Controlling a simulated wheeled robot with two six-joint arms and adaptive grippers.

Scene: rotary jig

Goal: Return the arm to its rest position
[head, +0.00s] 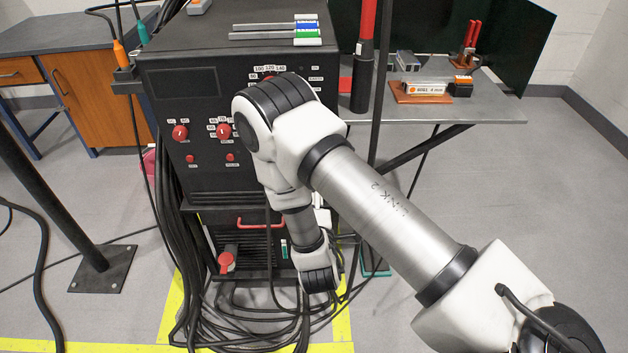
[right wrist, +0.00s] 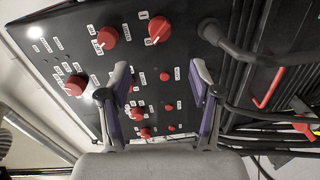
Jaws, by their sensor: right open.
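My right arm (head: 375,205) enters the head view from the lower right, bends at its elbow in front of the black machine, and its forearm hangs down to the wrist (head: 318,270). Its fingers cannot be made out in the head view. In the right wrist view my right gripper (right wrist: 163,75) is open, its two fingers wide apart with nothing between them. Beyond the fingers is the machine's black panel (right wrist: 185,35) with several red knobs, apparently a little way off. My left gripper is in neither view.
The black machine (head: 168,95) has red knobs and labels on its front. Cables (head: 262,325) lie bunched at its foot. A grey table (head: 490,108) stands behind to the right, a dark pole (head: 380,80) before it. The floor (head: 545,190) at right is clear.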

